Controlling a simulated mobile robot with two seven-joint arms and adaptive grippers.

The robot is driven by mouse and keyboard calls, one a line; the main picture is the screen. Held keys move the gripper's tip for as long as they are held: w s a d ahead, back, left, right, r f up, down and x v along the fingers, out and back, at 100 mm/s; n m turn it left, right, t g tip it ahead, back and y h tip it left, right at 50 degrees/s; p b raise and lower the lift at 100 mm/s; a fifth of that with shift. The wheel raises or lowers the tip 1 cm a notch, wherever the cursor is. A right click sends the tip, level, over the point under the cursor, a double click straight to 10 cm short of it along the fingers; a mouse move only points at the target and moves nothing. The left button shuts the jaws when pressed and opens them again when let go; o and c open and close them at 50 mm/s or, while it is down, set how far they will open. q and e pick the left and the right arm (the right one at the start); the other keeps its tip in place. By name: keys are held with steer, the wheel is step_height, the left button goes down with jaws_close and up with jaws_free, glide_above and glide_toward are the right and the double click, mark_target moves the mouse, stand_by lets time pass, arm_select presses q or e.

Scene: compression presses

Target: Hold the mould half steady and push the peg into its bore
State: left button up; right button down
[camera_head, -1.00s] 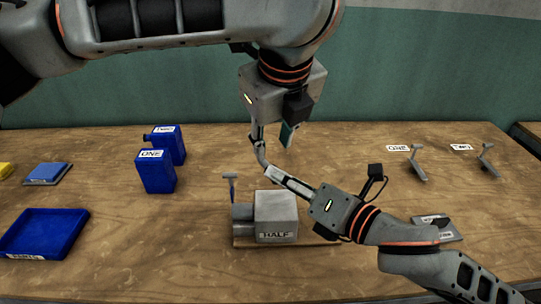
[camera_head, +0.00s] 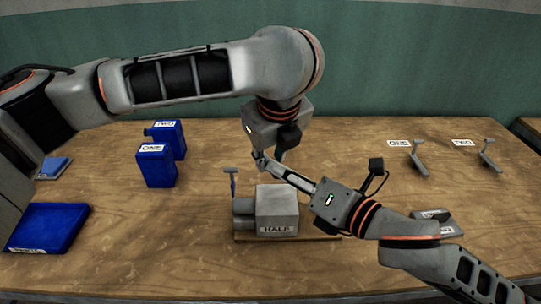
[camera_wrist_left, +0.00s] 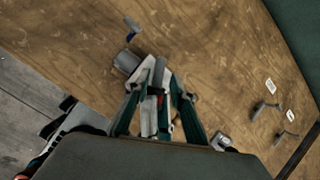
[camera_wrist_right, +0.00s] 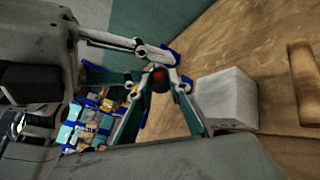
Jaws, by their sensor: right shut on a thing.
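The mould half (camera_head: 277,210), a grey block marked HALF, sits on a thin brown board (camera_head: 318,237) in the head view. It also shows in the right wrist view (camera_wrist_right: 226,98). My right gripper (camera_head: 262,162) reaches in from the right above the block, shut on a small dark piece with a red end (camera_wrist_right: 160,78), probably the peg. My left gripper (camera_head: 272,157) points down from above, close to the right fingertips; its fingers look apart around that piece (camera_wrist_left: 157,93). Whether they touch it is unclear. The bore is not visible.
A T-handle (camera_head: 231,182) stands by the grey cylinder (camera_head: 243,211) left of the block. Blue containers ONE (camera_head: 156,166) and TWO (camera_head: 168,138) and a blue tray (camera_head: 45,228) are left. T-handled tools (camera_head: 416,157) (camera_head: 488,156) lie right.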

arm_select(q)
jaws_close()
arm_select(e)
steer(key=c, duration=1.8)
jaws_free()
steer(key=shift+a, duration=0.1)
